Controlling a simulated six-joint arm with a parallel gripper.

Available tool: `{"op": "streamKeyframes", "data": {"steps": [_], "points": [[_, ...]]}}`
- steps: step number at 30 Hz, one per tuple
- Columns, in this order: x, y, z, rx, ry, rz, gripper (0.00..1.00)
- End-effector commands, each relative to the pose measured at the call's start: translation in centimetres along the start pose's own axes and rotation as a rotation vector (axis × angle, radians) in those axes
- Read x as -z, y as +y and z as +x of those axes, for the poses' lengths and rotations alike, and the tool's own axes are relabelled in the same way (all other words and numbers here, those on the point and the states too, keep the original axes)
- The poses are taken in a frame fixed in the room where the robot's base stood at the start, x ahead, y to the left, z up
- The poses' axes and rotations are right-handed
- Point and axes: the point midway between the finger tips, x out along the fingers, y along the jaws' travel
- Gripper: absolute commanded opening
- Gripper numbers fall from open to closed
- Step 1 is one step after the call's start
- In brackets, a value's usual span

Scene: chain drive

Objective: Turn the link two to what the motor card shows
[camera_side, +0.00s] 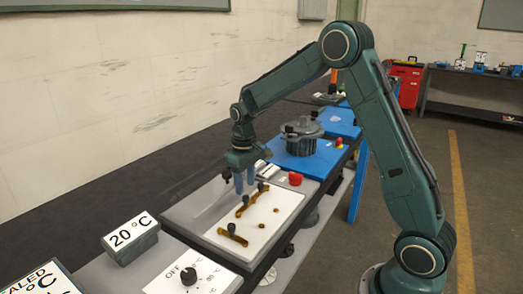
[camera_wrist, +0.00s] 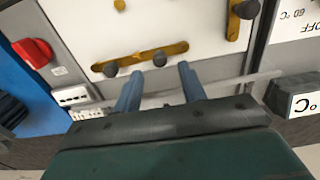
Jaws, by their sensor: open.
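My gripper (camera_side: 245,188) is over the white board (camera_side: 275,232), with its two blue fingers pointing down and apart. In the wrist view the fingers (camera_wrist: 160,72) are open and empty. A brass link (camera_wrist: 135,59) with two dark knobs lies just beyond the fingertips, and one knob (camera_wrist: 160,58) shows between them. A second brass link (camera_wrist: 235,20) with a dark knob stands at right angles to it. This link is at the board's near end in the side view (camera_side: 230,237). I cannot tell which is link two or which sign is the motor card.
A red button (camera_wrist: 36,52) sits beside the board. A dial marked OFF (camera_side: 188,276) and a 20 °C block (camera_side: 131,238) stand at the near end. A dark pot (camera_side: 302,140) stands on a blue surface behind. Small brass discs (camera_side: 262,226) lie on the board.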

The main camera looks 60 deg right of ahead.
Motion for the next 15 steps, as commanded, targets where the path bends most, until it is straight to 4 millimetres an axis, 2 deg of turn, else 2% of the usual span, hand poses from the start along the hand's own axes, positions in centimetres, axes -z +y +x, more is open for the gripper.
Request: {"op": "streamKeyframes", "data": {"steps": [1,6,15], "points": [[-0.1,0.0,0.9,0.001,-0.004,0.000,0.41],[0.0,0.0,2.9,0.001,-0.002,0.000,0.41],[0.0,0.0,4.4,0.000,-0.001,0.000,0.41]]}}
